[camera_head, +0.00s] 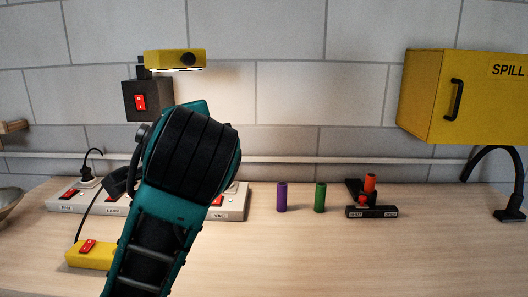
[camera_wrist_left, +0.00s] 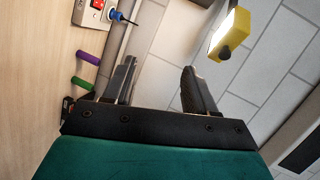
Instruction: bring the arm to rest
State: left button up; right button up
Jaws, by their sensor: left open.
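My left arm (camera_head: 160,225) rises from the bottom of the head view, left of the middle, teal with a black wrist joint. It hides part of the bench and the power strip; its fingers are not seen there. In the left wrist view my left gripper (camera_wrist_left: 158,68) is open, with two dark fingers apart and nothing between them. Beyond the fingers are the wall and, to their upper right, a lit yellow lamp (camera_wrist_left: 230,32). The lamp (camera_head: 175,59) also shows in the head view, above the arm. My right gripper is not in view.
A purple cylinder (camera_head: 282,197) and a green cylinder (camera_head: 320,197) stand on the bench (camera_head: 330,255). A power strip (camera_head: 62,197) and yellow switch box (camera_head: 91,254) lie left; a yellow cabinet (camera_head: 430,100) hangs right.

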pick_arm(q)
jog(key=s+a+f+n+g+h, duration=0.1)
jog(key=s+a+f+n+g, duration=0.15)
jog(key=f, duration=0.65)
jog(key=s+a+f+n+g+h, duration=0.1)
jog(key=s+f+g, duration=0.15)
jog(key=f, duration=0.65)
jog(key=s+a+f+n+g+h, duration=0.1)
jog(key=s+a+f+n, duration=0.15)
jog(key=f, duration=0.55)
jog(key=s+a+f+n+g, duration=0.2)
jog(key=s+f+n+g, duration=0.1)
jog(key=s+f, duration=0.5)
jog(key=s+a+f+n+g, duration=0.2)
jog(key=s+f, duration=0.4)
jog(key=s, duration=0.4)
jog(key=w+d+f+t+h, duration=0.2)
jog(key=w+f+t, duration=0.5)
jog(key=f, duration=0.1)
jog(key=shift+d+f+m+h, duration=0.25)
jog(key=shift+f+m+h, duration=0.05)
